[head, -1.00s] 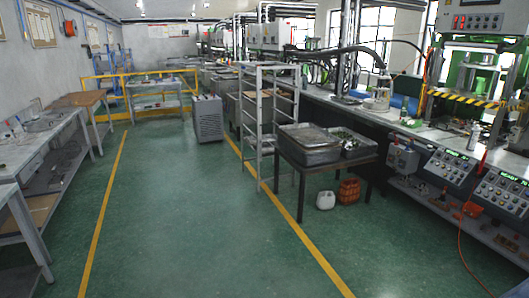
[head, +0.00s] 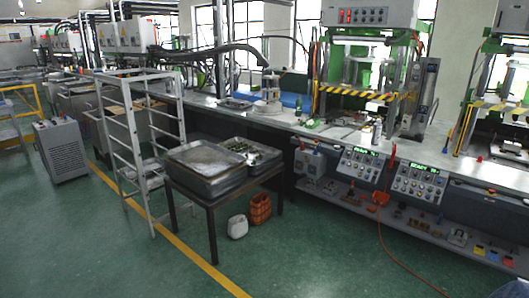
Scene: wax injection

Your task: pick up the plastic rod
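I cannot make out the plastic rod for certain in the head view. The long workbench (head: 285,117) at the right carries several small items too small to identify. Its lower shelf (head: 415,224) also holds small loose parts. Neither of my grippers is in view.
A dark table (head: 227,195) with metal trays (head: 205,165) stands before the bench, beside a grey metal rack (head: 122,140). A white jug (head: 237,227) and an orange container (head: 260,208) are on the floor. An orange hose (head: 385,243) trails at right. Green floor (head: 130,250) in front is clear.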

